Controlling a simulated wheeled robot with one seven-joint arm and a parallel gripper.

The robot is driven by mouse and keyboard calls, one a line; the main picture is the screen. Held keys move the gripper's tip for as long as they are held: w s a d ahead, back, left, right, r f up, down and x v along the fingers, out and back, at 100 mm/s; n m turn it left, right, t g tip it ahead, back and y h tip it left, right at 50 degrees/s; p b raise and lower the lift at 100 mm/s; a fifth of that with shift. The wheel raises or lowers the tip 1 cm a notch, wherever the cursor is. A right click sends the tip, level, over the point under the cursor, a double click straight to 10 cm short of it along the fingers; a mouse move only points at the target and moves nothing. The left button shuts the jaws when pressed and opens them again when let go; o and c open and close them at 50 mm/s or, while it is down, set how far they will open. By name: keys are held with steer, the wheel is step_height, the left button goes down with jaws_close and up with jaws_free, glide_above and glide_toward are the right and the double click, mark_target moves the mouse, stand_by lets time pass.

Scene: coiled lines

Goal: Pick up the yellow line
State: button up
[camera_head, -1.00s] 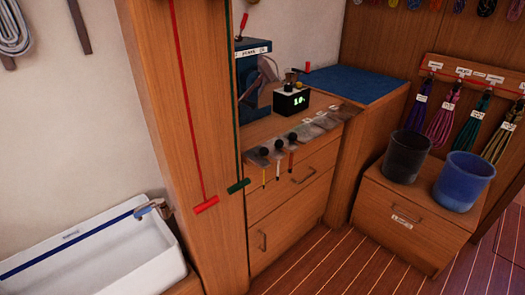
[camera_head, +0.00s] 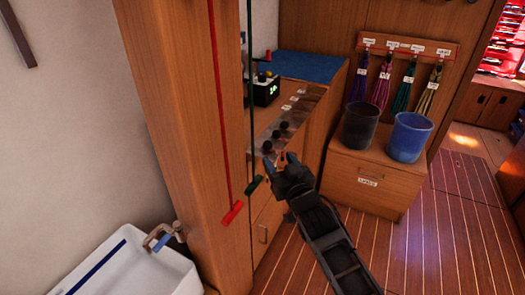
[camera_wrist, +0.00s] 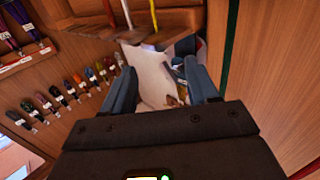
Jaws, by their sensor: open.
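Several coiled lines hang from a labelled red rail at the back right in the head view. The rightmost is a dark-mottled yellow line (camera_head: 428,92); beside it hang a green line (camera_head: 402,92), a magenta line (camera_head: 381,90) and a dark purple line (camera_head: 359,82). My gripper (camera_head: 281,159) is open beside the shelf with the black knobs, well to the left of and nearer than the rail. In the wrist view my gripper's two fingers (camera_wrist: 163,84) are apart, with nothing held between them.
A black bucket (camera_head: 361,126) and a blue bucket (camera_head: 409,137) stand on a low wooden cabinet (camera_head: 366,168) below the rail. A wooden post with a red strap (camera_head: 221,110) and a green strap (camera_head: 250,90) stands left of my arm. Striped floor (camera_head: 440,230) is open at right.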

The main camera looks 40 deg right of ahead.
mark_target(269, 145)
steer(key=x, duration=0.2)
steer(key=shift+w+d+r, duration=0.15)
steer(key=shift+w+d, duration=0.1)
steer(key=x, duration=0.5)
steer(key=shift+w, duration=0.3)
jaws_close()
step_height(269, 145, up, 18)
steer(key=p, duration=0.2)
stand_by(0.8)
steer(key=shift+s+a, duration=0.1)
